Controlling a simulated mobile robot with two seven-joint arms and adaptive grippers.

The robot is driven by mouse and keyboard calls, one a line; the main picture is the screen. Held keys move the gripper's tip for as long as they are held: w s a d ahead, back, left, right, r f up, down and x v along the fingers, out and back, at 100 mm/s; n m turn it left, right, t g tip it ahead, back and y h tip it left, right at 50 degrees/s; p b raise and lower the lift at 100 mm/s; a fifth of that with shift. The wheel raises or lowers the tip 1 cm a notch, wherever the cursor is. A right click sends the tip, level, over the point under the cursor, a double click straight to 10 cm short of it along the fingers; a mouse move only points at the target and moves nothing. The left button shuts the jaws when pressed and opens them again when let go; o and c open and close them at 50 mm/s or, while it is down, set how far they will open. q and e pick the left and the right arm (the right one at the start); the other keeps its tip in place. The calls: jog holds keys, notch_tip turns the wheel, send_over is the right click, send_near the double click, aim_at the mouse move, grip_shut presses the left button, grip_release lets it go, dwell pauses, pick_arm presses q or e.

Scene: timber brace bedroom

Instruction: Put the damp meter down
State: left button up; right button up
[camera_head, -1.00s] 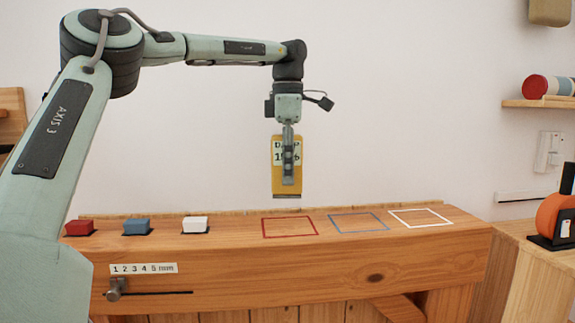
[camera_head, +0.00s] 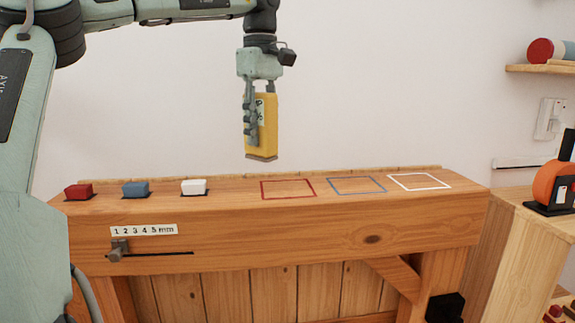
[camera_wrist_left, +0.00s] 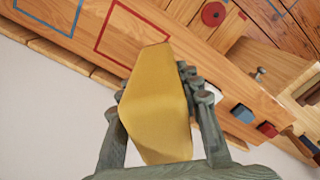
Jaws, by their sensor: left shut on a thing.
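The damp meter (camera_head: 265,128) is a yellow block with a dark lower end and a printed label. My left gripper (camera_head: 252,115) is shut on it and holds it upright in the air above the back of the timber beam (camera_head: 230,215). In the left wrist view the damp meter (camera_wrist_left: 155,105) sits between the fingers of the left gripper (camera_wrist_left: 160,120), its far end towards the beam. On the beam top are a red outline (camera_head: 288,189), a blue outline (camera_head: 357,185) and a white outline (camera_head: 420,181), all empty. My right gripper is out of view.
A red block (camera_head: 78,190), a blue block (camera_head: 135,188) and a white block (camera_head: 194,186) stand on dark pads at the beam's left. A slider (camera_head: 119,250) is on the front face. An orange reel (camera_head: 552,185) stands at right.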

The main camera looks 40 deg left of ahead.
pick_arm(q)
jog(key=w+f, duration=0.1)
jog(key=f, duration=0.1)
jog(key=w+d+f, duration=0.1)
jog(key=w+f, duration=0.1)
jog(key=w+d+f, duration=0.1)
jog(key=w+f, duration=0.1)
jog(key=shift+w+f+p, duration=0.2)
jog(key=shift+f+p, duration=0.1)
jog(key=shift+f, duration=0.45)
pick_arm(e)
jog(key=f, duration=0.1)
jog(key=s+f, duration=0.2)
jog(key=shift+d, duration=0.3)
pick_arm(q)
jog(key=shift+f, duration=0.1)
jog(key=o, duration=1.2)
jog(key=shift+c, duration=0.2)
